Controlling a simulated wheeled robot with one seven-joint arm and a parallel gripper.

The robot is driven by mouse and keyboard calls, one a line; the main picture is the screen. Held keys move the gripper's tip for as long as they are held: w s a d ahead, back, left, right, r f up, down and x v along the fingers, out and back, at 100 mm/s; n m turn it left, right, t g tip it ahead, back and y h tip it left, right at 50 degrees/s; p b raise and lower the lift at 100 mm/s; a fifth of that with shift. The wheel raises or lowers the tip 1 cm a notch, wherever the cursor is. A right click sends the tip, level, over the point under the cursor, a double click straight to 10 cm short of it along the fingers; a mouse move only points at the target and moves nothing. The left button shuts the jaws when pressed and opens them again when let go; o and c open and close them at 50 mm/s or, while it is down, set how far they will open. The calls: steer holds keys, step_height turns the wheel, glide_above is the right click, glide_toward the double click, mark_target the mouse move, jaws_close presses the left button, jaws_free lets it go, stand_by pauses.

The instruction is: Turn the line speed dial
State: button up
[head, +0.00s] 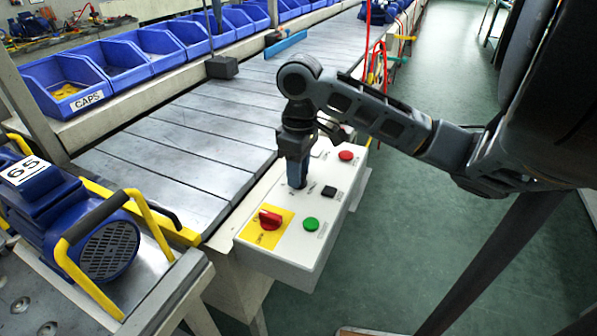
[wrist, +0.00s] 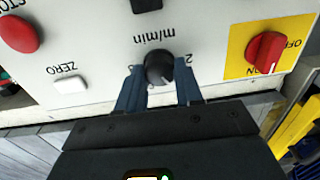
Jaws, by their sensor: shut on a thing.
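The line speed dial (wrist: 159,68) is a round black knob marked "m/min" on the white control box (head: 270,258). In the wrist view my gripper (wrist: 159,88) has its two blue fingers on either side of the dial, shut on it. A pale pointer mark shows on the dial's lower right edge. In the head view my gripper (head: 297,178) points down onto the box, and the dial is hidden behind the fingers.
The box also carries a red rotary switch (head: 270,219) on a yellow plate, a green button (head: 311,224), a black switch (head: 329,192) and a red stop button (head: 346,155). A white "ZERO" button (wrist: 70,85) sits near the dial. A blue pump (head: 75,225) stands at left.

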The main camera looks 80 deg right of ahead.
steer(key=shift+n, duration=0.3)
steer(key=o, duration=1)
steer(key=shift+o, duration=0.2)
steer(key=shift+r, duration=0.1)
step_height(320, 180, up, 8)
steer(key=shift+d+f+p, duration=0.15)
steer(key=shift+f+p, duration=0.05)
steer(key=shift+p, duration=0.45)
steer(key=shift+s, duration=0.1)
